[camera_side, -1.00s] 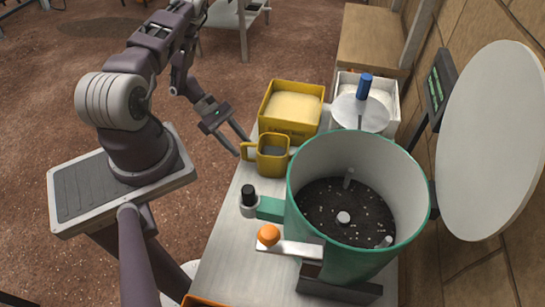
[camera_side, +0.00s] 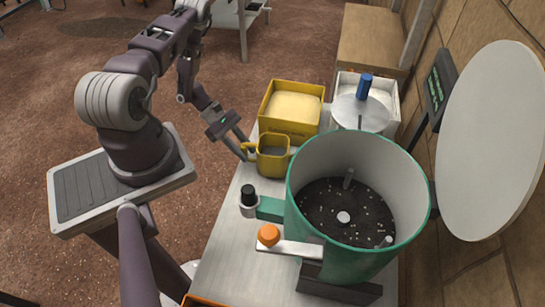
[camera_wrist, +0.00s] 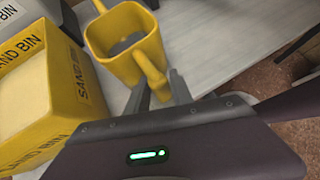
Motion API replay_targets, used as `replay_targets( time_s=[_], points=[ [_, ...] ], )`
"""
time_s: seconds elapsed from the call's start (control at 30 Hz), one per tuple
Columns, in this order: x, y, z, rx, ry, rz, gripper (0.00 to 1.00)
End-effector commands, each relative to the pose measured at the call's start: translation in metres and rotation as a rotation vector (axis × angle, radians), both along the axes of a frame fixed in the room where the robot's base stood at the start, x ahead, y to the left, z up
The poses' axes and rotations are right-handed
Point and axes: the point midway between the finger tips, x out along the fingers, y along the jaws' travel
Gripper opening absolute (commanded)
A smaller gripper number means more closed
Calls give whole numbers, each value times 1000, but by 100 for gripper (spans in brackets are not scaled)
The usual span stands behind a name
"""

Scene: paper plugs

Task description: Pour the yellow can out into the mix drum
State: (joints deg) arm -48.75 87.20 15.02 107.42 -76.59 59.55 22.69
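The yellow can (camera_side: 272,160) stands upright on the table, its handle facing my gripper. Some grey content shows inside it; in the wrist view the can (camera_wrist: 125,60) is near the top centre. My gripper (camera_side: 246,150) is at the handle. In the wrist view, my gripper's fingers (camera_wrist: 161,90) are apart, one on each side of the handle (camera_wrist: 151,72), and do not look closed on it. The mix drum (camera_side: 312,165), green outside and pale inside, stands right of and nearer than the can. It holds dark, speckled material and a few pale posts.
A yellow sand bin (camera_side: 290,128) stands just behind the can; it also shows in the wrist view (camera_wrist: 85,85). A white bin (camera_side: 388,90) with a pale disc (camera_side: 360,113) in front is behind the drum. An orange knob (camera_side: 268,235) and black-topped knob (camera_side: 249,195) sit before the drum.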

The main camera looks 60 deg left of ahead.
Motion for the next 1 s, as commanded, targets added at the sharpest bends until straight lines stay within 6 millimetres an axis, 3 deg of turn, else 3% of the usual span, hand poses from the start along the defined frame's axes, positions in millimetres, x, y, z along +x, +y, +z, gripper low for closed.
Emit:
replay_targets(
  time_s=[0.5,1.0],
  points=[
    [0,0,2,0,-2,0,0],
    [0,0,49,-1,-1,1,0]
  ],
)
